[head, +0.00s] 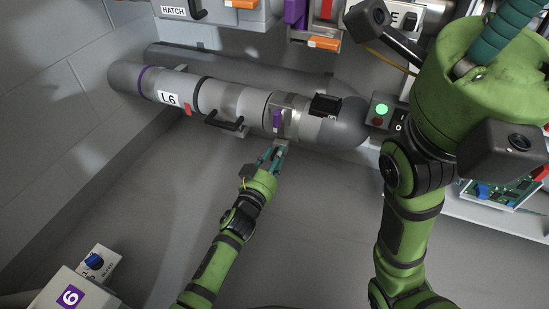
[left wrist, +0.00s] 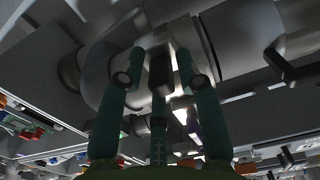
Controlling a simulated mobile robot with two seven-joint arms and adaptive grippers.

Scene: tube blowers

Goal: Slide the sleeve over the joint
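A grey tube labelled L6 (head: 168,98) runs along the wall. A lighter grey sleeve-like section (head: 238,103) with a black handle (head: 224,123) is around it, right of the label. To its right is a metal bracketed section, apparently the joint (head: 292,116), with a purple tab (head: 277,121). My left gripper (head: 273,156) is just below this section, fingers pointing up.
A control box (head: 384,112) with a lit green button stands right of the tube's dark elbow (head: 346,124). A hatch box (head: 215,12) and other units hang above. A box marked 6 (head: 70,296) is at lower left. The grey surface below the tube is mostly clear.

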